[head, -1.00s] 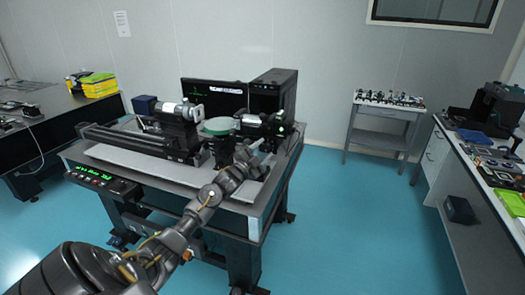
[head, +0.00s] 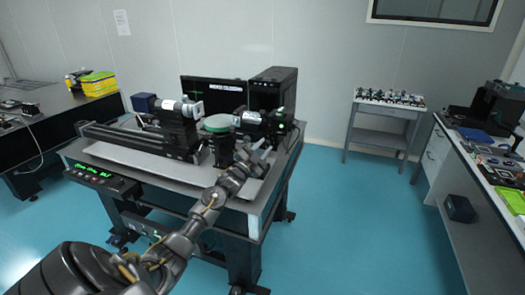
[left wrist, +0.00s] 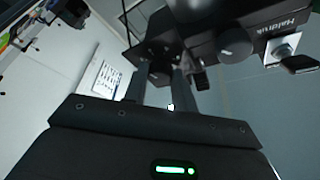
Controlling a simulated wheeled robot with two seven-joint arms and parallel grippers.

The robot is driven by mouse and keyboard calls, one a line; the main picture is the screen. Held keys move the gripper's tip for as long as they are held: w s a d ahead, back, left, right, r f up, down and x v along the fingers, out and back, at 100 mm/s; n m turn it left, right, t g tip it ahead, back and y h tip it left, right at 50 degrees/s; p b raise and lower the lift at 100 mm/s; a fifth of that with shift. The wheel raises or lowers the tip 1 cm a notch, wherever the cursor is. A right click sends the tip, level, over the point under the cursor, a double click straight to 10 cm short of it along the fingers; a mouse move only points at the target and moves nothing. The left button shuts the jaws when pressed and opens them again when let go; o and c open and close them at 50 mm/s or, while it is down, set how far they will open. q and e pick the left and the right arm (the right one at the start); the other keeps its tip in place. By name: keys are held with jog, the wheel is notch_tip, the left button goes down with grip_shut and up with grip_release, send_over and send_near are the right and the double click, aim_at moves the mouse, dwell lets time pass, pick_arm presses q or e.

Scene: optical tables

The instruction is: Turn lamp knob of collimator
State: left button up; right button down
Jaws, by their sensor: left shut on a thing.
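The collimator (head: 253,118) is a dark unit with a light grey barrel at the right end of the optical bench in the head view. My left gripper (head: 266,147) is at its front right side, partly against its dark body. In the left wrist view the two fingers (left wrist: 159,72) reach up to a small dark part under the collimator housing (left wrist: 205,18) and are shut on it. I take this part for the lamp knob; the fingers hide much of it. A round dark knob (left wrist: 235,43) sits beside it, apart from the fingers. My right gripper is not in view.
The bench table (head: 130,158) also carries a round green-topped stage (head: 217,123) and another barrel instrument (head: 178,112). A monitor (head: 212,90) and a computer tower (head: 272,90) stand behind.

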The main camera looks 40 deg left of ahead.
pick_arm(q)
jog(key=n+y, duration=0.1)
jog(key=n, duration=0.1)
jog(key=n+b, duration=0.1)
jog(key=n, duration=0.1)
jog(key=shift+d+f+t+y, duration=0.2)
jog(key=shift+t+y, duration=0.1)
jog(key=shift+y, duration=0.1)
jog(key=shift+n+y, duration=1.2)
jog(key=shift+n, duration=1.1)
jog(key=shift+n+b, duration=0.3)
jog(key=o, duration=1)
jog(key=shift+r, duration=0.1)
jog(key=b+v, duration=0.3)
jog(key=v, duration=0.7)
jog(key=shift+s+d, duration=0.2)
jog(key=shift+s, duration=0.1)
